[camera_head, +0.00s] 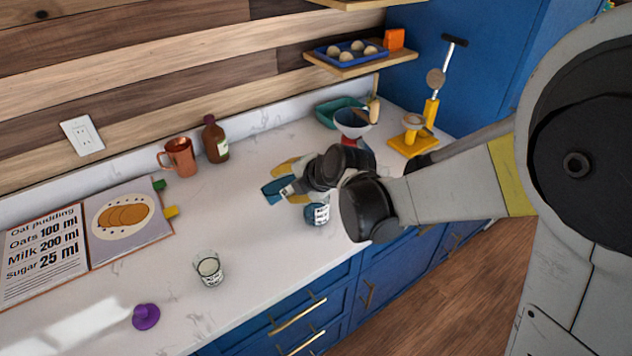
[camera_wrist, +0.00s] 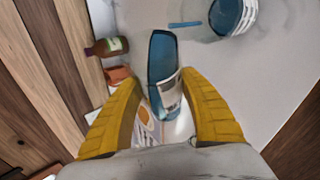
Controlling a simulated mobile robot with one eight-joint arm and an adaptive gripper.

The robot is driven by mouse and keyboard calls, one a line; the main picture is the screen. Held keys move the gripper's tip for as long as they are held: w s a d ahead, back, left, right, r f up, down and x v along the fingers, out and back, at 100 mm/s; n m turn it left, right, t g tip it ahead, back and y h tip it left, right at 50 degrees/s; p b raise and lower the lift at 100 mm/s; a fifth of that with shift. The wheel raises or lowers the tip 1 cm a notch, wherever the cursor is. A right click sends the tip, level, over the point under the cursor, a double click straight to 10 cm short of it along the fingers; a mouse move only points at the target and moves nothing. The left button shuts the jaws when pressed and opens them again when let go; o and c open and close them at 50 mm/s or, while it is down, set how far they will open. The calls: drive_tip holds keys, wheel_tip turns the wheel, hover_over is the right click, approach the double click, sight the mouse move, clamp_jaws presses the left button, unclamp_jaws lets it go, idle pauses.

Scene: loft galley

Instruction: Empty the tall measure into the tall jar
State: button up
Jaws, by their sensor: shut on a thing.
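My gripper (camera_head: 291,184) is shut on a blue-tinted tall measure (camera_head: 274,191) with a white label, held over the counter. In the wrist view the measure (camera_wrist: 163,58) sits between my yellow fingers (camera_wrist: 162,84) and looks tilted, its wide end pointing away from me. I cannot tell what is in it. In the wrist view a round blue-rimmed vessel (camera_wrist: 232,16), likely this jar, is at the upper right, apart from the measure.
A small glass (camera_head: 208,268) with pale contents and a purple object (camera_head: 146,317) stand at the front left. A copper mug (camera_head: 179,157), a brown bottle (camera_head: 215,140) and an open recipe book (camera_head: 85,238) are behind.

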drive_tip(key=shift+w+d+r+m+g+y, duration=0.2)
drive_tip(key=shift+d+r+m+g+y, duration=0.15)
drive_tip(key=shift+r+y, duration=0.2)
idle(1.4)
drive_tip(key=shift+w+d+r+m+g+y+b, duration=0.1)
drive_tip(key=shift+d+r+m+g+y+b, duration=0.1)
drive_tip(key=shift+r+m+y+b, duration=0.3)
drive_tip(key=shift+w+d+r+m+g+y+b, duration=0.15)
drive_tip(key=shift+d+r+y+b, duration=0.1)
drive_tip(key=shift+y, duration=0.4)
idle(1.8)
drive_tip(key=shift+s+a, duration=0.1)
drive_tip(key=shift+a, duration=0.05)
